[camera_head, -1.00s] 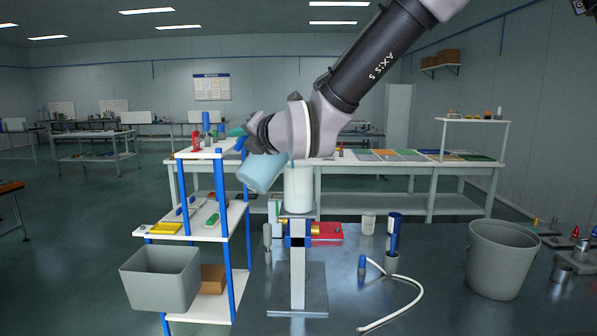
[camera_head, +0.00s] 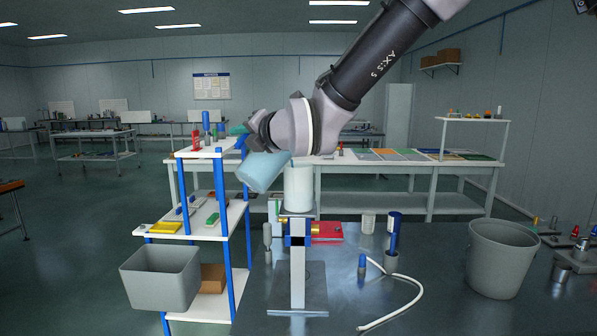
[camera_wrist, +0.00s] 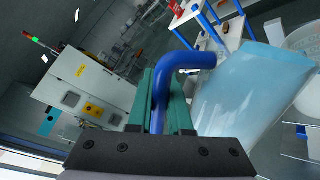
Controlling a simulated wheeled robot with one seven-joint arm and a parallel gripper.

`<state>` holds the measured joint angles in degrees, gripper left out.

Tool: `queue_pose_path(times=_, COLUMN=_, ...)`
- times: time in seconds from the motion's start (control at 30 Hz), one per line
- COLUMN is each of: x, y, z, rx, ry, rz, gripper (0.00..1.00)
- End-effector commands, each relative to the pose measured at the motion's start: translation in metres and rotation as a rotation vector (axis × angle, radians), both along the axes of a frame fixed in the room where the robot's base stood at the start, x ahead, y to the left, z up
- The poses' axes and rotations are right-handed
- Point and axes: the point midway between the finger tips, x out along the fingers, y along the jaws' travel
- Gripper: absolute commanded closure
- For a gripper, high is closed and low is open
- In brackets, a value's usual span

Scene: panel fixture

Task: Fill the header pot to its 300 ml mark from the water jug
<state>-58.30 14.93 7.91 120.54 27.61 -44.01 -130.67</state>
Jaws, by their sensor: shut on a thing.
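The water jug (camera_head: 263,172) is pale blue and see-through, with a blue handle (camera_wrist: 186,60). My gripper (camera_wrist: 163,95) has its green fingers shut on that handle; it also shows in the head view (camera_head: 242,137). The jug is held in the air, tilted, beside the upper left of the header pot. The header pot (camera_head: 299,190) is a white cylinder upright on the stand, partly behind my wrist. Part of it shows at the right edge of the wrist view (camera_wrist: 306,42). I cannot make out a water stream, the water level or the 300 ml mark.
A blue-posted shelf (camera_head: 228,240) with small parts and a grey bin (camera_head: 161,278) stands close on the left. A red item (camera_head: 328,232), a white hose (camera_head: 405,305) and a grey bucket (camera_head: 500,258) are to the right.

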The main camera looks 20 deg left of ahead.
Motion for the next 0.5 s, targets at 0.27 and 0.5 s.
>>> queue_pose_path(times=0.27, x=0.001, y=-0.0003, z=0.0016, rx=0.008, ry=0.01, rz=0.0, gripper=1.0)
queue_pose_path(times=0.5, x=0.0018, y=-0.0007, z=0.0017, rx=0.013, ry=0.021, rz=-0.001, gripper=1.0)
